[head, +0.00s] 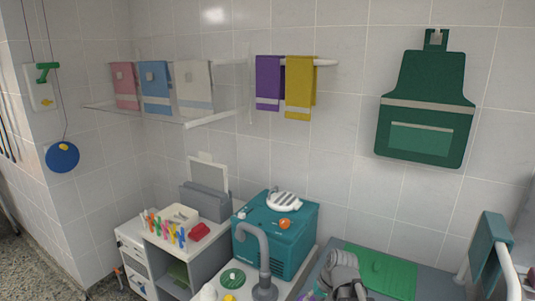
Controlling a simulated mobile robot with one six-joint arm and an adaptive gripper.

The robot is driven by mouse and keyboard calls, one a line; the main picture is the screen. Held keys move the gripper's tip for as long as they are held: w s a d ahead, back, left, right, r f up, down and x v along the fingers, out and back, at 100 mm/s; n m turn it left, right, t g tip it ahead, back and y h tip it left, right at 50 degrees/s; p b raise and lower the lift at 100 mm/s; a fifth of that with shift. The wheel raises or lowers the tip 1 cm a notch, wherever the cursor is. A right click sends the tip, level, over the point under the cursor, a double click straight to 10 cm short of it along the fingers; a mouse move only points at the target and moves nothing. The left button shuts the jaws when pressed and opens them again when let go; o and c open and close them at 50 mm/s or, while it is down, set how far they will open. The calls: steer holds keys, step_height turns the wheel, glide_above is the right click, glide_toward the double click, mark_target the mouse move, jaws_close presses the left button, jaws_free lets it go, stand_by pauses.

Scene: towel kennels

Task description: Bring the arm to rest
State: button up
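At the bottom edge of the head view, right of centre, is a grey, rounded, jointed part that looks like my arm, with my gripper (345,290) at its dark lower end. It is in front of the green mat (388,271) and right of the teal box-shaped machine (290,243). The picture cuts it off at the bottom. The fingertips are too small and hidden to tell whether they are open or shut, or whether they hold anything.
A bent grey pipe (262,250) rises beside the machine. A white cabinet (130,258) with bright pegs stands at left. Purple (268,82) and yellow (300,88) towels hang on a wall rail. A green apron (427,105) hangs at right, above a teal padded part (488,242).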

steer(key=s+d+h, duration=0.1)
steer(key=s, duration=0.1)
steer(key=s+d+g+h, duration=0.1)
steer(key=s, duration=0.2)
steer(key=s+d+f+h, duration=0.1)
steer(key=s, duration=0.1)
steer(key=shift+s+n+g+h, duration=0.3)
steer(key=shift+s+n, duration=0.05)
steer(key=shift+n, duration=0.05)
steer(key=shift+w+a+r+p, duration=0.1)
steer(key=shift+w+r+p, duration=0.1)
steer(key=shift+r+p, duration=0.4)
step_height(320, 180, up, 12)
steer(key=p, duration=1.2)
